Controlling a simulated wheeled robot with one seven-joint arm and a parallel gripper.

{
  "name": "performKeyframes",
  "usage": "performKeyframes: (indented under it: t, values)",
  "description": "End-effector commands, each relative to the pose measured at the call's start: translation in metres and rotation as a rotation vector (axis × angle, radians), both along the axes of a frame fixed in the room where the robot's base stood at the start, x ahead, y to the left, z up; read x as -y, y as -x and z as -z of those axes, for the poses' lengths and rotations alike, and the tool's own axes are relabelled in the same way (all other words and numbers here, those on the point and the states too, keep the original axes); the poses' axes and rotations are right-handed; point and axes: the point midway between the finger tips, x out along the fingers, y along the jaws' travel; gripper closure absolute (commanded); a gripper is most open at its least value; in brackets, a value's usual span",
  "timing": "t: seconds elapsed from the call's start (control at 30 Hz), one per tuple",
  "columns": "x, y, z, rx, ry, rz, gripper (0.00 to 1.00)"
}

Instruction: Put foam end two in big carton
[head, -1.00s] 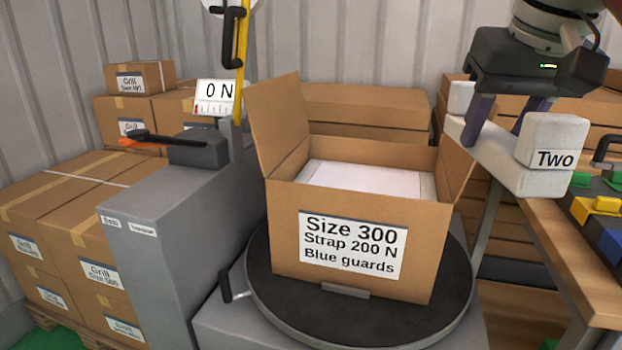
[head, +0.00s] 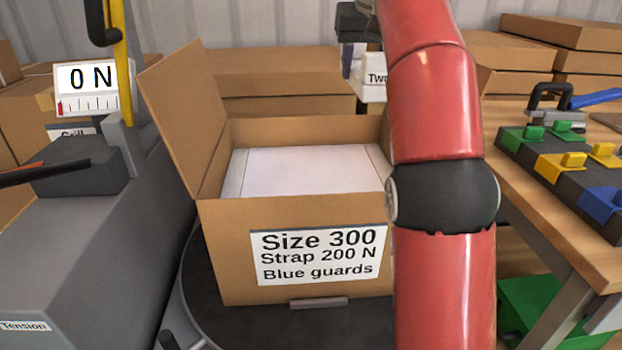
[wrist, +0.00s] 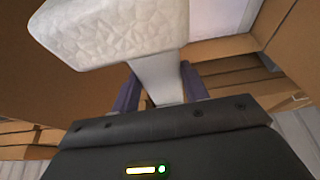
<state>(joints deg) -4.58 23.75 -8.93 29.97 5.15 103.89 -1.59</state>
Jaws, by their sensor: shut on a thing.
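Foam end two (head: 374,80), a white foam piece labelled "Two", shows in the head view beyond the back right of the big carton, mostly hidden by my red arm. My gripper (wrist: 160,90) is shut on its narrow middle in the wrist view, where its pale block end (wrist: 110,30) also shows. The big carton (head: 225,245) stands open on a dark turntable, labelled "Size 300, Strap 200 N, Blue guards". Its left flap stands up; its right side is partly behind my arm. A flat white item (head: 310,168) lies inside, with pale strips at its left and right.
A grey strapping machine (head: 70,240) with a 0 N gauge (head: 92,88) stands left. A wooden workbench (head: 530,190) at right carries a dark rack (head: 575,175) with green, yellow and blue pieces. Stacked cartons (head: 275,75) stand behind.

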Motion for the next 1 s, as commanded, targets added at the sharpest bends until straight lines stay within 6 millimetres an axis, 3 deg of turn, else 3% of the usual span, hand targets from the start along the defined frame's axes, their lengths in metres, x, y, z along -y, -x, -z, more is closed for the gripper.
performKeyframes:
  t: [0.27,0.7,1.0]
  values:
    - [0.009,-0.010,0.030,-0.002,-0.001,0.016,0.81]
    - [0.008,-0.010,0.145,-0.003,-0.001,0.015,0.81]
    - [0.008,-0.010,0.174,-0.001,0.000,0.015,0.81]
